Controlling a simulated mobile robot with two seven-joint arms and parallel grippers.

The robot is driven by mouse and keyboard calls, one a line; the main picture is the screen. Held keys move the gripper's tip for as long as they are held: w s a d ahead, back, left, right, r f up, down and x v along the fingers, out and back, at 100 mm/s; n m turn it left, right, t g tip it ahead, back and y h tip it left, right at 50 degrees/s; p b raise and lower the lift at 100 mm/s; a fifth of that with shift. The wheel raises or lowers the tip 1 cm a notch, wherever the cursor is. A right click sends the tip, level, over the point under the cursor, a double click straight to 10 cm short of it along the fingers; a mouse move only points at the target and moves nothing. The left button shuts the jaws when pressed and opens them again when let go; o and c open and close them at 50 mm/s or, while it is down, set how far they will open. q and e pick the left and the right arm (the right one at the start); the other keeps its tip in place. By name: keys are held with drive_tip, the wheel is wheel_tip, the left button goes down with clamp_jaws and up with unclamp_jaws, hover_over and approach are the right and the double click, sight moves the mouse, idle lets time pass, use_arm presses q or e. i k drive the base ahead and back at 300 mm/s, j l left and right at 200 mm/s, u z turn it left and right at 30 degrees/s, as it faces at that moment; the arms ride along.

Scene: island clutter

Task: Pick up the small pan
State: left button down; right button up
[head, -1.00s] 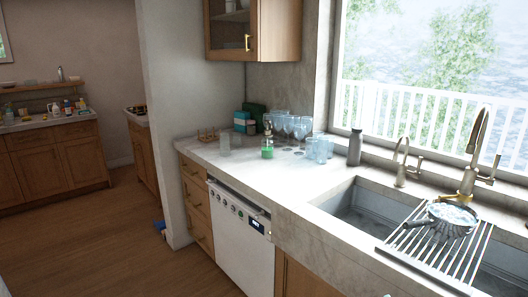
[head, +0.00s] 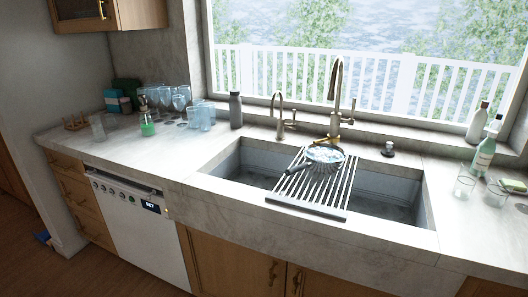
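A small dark pan (head: 325,155) with pale blue-white contents sits on the slatted drying rack (head: 309,181) that lies across the sink. Its dark handle points toward the lower left, over the slats. The pan is below and in front of the tall brass faucet. Neither of my grippers shows in the head view.
The sink (head: 385,195) is open on both sides of the rack. Tall brass faucet (head: 338,95) and small faucet (head: 281,115) stand behind it. Glasses (head: 200,114) and a grey bottle (head: 235,110) stand left; a green spray bottle (head: 484,151) and glasses stand right. A dishwasher (head: 140,228) is below.

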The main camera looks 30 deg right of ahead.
sight(334, 166)
drive_tip(key=z, duration=1.3)
drive_tip(key=i+j+z, duration=0.4)
drive_tip(key=i+j, duration=0.85)
